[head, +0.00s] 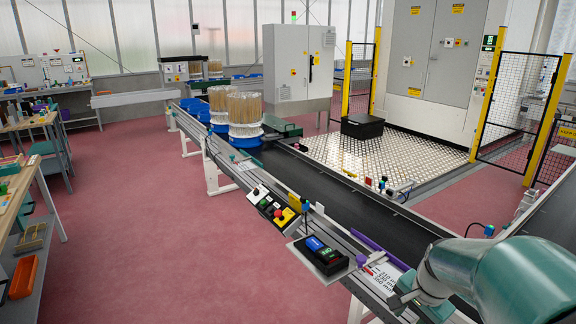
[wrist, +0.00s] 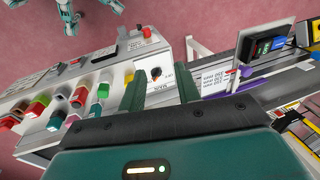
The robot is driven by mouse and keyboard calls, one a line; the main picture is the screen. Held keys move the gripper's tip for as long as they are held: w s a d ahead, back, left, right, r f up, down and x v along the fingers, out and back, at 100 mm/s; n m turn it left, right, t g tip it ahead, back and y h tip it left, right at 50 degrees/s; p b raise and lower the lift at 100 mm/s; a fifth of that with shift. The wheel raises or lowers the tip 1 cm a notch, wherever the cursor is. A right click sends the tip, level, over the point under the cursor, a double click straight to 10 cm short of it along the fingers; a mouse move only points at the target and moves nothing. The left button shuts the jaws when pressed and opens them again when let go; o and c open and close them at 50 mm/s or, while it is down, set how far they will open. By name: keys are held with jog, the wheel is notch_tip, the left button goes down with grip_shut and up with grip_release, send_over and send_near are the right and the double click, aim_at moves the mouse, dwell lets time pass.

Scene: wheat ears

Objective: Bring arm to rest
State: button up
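My arm (head: 500,275) shows in the head view as teal and white links at the lower right, reaching over the near end of the conveyor line. In the wrist view my gripper (wrist: 160,86) has two dark green fingers standing apart, with nothing held between them. Beyond the fingers is a pale panel (wrist: 172,92) with a black round knob (wrist: 156,73) and the word MAIN. Whether a finger touches the panel I cannot tell. The fingertips are not clear in the head view.
The dark conveyor (head: 350,195) runs to the back left, carrying wheat ears (head: 244,106) in white holders. Red floor (head: 150,220) is open at left.

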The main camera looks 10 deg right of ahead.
jog(key=s+a+r+n+t, duration=0.1)
jog(key=s+a+r+n, duration=0.3)
jog(key=a, duration=0.5)
jog(key=s+a+r+n+t, duration=0.2)
jog(key=s+a+r+n, duration=0.3)
jog(key=a+r+n, duration=0.2)
jog(key=a+n, duration=0.2)
jog(key=a, duration=0.1)
jog(key=shift+r, duration=0.2)
